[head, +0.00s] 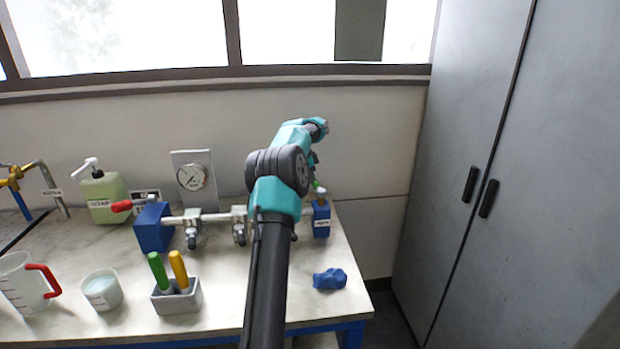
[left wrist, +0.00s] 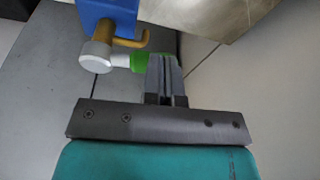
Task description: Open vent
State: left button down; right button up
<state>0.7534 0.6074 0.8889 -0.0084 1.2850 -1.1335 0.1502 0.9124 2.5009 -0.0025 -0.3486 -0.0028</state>
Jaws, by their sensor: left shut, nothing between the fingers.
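A small valve with a green lever (head: 319,188) sits on top of the blue block (head: 321,220) at the right end of the pipe. In the left wrist view the green lever (left wrist: 140,62) extends from a silver valve body (left wrist: 97,56), beside a brass hook-shaped spout (left wrist: 132,42). My left gripper (left wrist: 166,62) is shut with nothing between its fingers. Its fingertips are right at the lever's end and overlap it in the picture; I cannot tell whether they touch. In the head view my left arm hides most of the gripper and part of the pipe. My right gripper is not in view.
A pressure gauge (head: 192,177) stands behind the pipe. A left blue block (head: 153,228) carries a red lever (head: 122,206). A pen holder (head: 177,298), beaker (head: 102,290), jug (head: 22,283) and blue glove (head: 330,279) are on the bench. A grey cabinet (head: 455,150) stands right.

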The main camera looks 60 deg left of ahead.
pick_arm(q)
jog(key=s+a+r, duration=0.1)
jog(key=s+r, duration=0.4)
jog(key=r, duration=0.5)
jog(key=shift+s+a+r, duration=0.25)
jog(key=shift+s+r, duration=0.05)
jog(key=shift+s, duration=0.05)
jog(key=s+d+n+t+y, duration=0.1)
jog(key=n, duration=0.5)
jog(key=s+d+f+n+t+y, duration=0.1)
jog(key=n, duration=0.5)
jog(key=s+d+f+n+t+y, duration=0.1)
jog(key=s+n, duration=0.1)
jog(key=n, duration=0.3)
jog(key=shift+s+d+n+y, duration=0.1)
jog(key=shift+d+n+y, duration=0.25)
jog(key=shift+n+y, duration=0.05)
